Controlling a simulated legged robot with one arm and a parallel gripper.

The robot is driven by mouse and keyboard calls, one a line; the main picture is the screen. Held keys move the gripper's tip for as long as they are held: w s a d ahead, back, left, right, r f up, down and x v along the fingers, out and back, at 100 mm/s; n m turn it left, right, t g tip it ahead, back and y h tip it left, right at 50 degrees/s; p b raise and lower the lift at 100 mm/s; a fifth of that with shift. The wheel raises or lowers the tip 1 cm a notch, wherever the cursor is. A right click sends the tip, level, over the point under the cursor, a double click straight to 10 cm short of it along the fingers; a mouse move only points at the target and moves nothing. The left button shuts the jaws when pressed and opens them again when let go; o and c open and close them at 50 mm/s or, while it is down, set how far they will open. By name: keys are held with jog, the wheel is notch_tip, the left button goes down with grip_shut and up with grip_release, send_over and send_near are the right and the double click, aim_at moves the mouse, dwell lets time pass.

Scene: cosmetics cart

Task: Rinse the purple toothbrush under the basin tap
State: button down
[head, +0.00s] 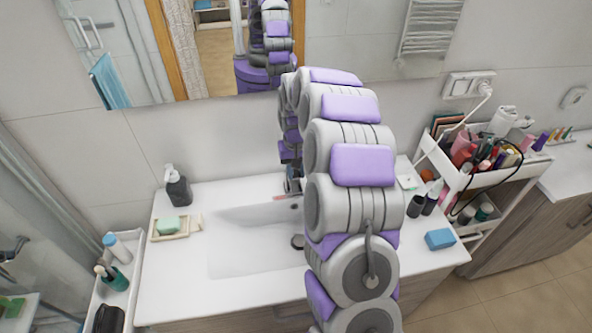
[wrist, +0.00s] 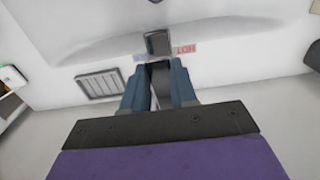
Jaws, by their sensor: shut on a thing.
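My gripper (wrist: 158,72) is shut on the dark grey tap lever (wrist: 158,43), with its two blue-grey fingers on either side. A red HOT label (wrist: 186,48) lies beside the lever, upside down in the wrist view, with a faint blue label on the other side. In the head view, my arm reaches over the white basin (head: 245,250) to the tap at its back edge and hides most of the tap. I cannot make out the purple toothbrush in either view. Whether water runs cannot be told.
A dark soap dispenser (head: 178,187) and a soap dish (head: 170,229) stand left of the basin. A blue sponge (head: 440,239) and dark bottles are on the right. A loaded white cart (head: 522,168) stands beyond. A green cup (head: 116,280) stands lower left. The mirror is behind.

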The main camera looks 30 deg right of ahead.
dwell(0.3)
jog(key=p, duration=0.1)
jog(key=r+g+p, duration=0.1)
jog(key=shift+w+d+r+p, duration=0.1)
jog(key=shift+w+r+p, duration=0.1)
jog(key=shift+w+p, duration=0.1)
jog(key=shift+r+g+y+p, duration=0.1)
jog(key=shift+g+y+p, duration=0.25)
jog(key=shift+g, duration=0.15)
jog(key=c, duration=0.9)
grip_release()
jog(key=shift+w+d+r+p, duration=0.2)
jog(key=shift+w+r+p, duration=0.25)
jog(key=shift+r, duration=2.35)
jog(key=shift+w+d+r+p, duration=0.2)
jog(key=shift+w+r, duration=0.4)
jog(key=shift+r, duration=2.25)
jog(key=shift+w+d+r+p, duration=0.15)
jog(key=shift+w+r+p, duration=0.3)
jog(key=shift+r, duration=2.35)
